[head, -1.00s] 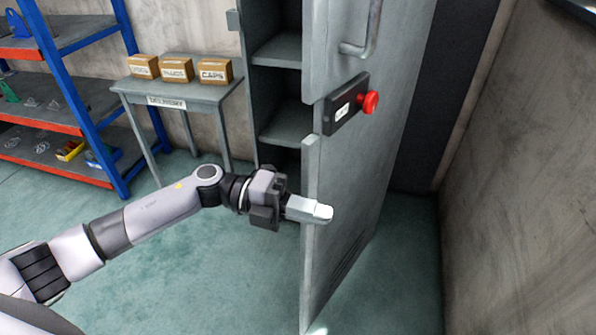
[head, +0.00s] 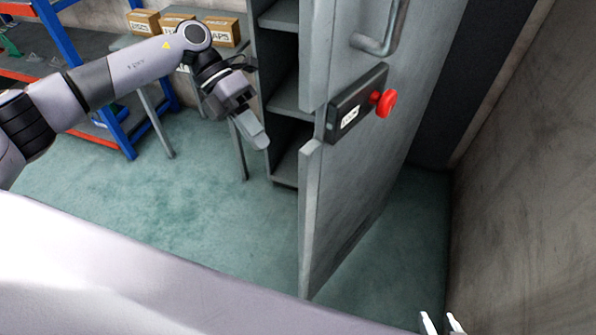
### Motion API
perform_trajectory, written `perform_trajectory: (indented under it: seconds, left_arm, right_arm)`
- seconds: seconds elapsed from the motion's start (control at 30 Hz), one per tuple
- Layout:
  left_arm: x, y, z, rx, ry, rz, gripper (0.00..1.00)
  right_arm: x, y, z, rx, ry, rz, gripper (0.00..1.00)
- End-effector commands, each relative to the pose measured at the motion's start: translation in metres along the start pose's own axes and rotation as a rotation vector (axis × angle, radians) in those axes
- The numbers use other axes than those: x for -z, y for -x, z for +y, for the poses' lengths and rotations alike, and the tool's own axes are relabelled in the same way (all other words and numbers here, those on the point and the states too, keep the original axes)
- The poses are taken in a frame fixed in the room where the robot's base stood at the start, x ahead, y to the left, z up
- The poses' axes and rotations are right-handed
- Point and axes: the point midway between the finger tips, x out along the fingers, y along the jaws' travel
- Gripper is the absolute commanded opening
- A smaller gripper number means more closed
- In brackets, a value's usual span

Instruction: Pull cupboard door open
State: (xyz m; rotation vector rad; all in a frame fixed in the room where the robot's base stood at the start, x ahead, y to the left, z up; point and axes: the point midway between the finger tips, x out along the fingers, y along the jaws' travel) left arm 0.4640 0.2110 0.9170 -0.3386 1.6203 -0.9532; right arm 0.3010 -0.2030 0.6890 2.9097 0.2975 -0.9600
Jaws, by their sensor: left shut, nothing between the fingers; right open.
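The grey cupboard door (head: 345,205) stands well open, swung out toward me, with its edge facing me. A bar handle (head: 385,45) is on its right face near the top. The cupboard's shelves (head: 290,98) show to the left of the door. My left gripper (head: 258,138) is shut and empty, left of the door edge and apart from it, in front of the opening. My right gripper (head: 442,323) shows only its fingertips at the bottom edge, open and empty, to the right of the door and away from the handle.
A grey table (head: 128,42) with cardboard boxes (head: 221,31) and a blue-and-red rack (head: 112,128) stand left. A wall (head: 530,190) bounds the right. Floor (head: 190,190) is clear.

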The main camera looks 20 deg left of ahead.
Motion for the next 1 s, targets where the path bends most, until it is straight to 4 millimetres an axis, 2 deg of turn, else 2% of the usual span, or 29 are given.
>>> perform_trajectory:
  seconds: [0.2,0.37,0.43,0.6,1.0]
  left_arm:
    - [0.001,-0.048,-0.002,0.003,0.0,0.005,0.0]
    - [0.001,-0.081,-0.003,0.004,-0.001,0.003,0.0]
    - [0.0,-0.087,-0.014,0.003,-0.004,0.002,0.0]
    - [0.0,-0.101,-0.025,0.003,-0.001,0.001,0.0]
    - [0.0,-0.107,-0.029,0.003,-0.001,-0.001,0.0]
  right_arm:
    - [0.006,0.007,-0.001,0.002,0.0,-0.006,0.43]
    - [0.01,0.01,-0.001,0.002,0.001,-0.005,0.43]
    - [0.016,0.013,-0.001,0.002,0.001,-0.004,0.43]
    - [0.021,0.016,-0.001,0.002,0.001,-0.001,0.43]
    - [0.022,0.016,-0.001,0.002,0.002,0.0,0.43]
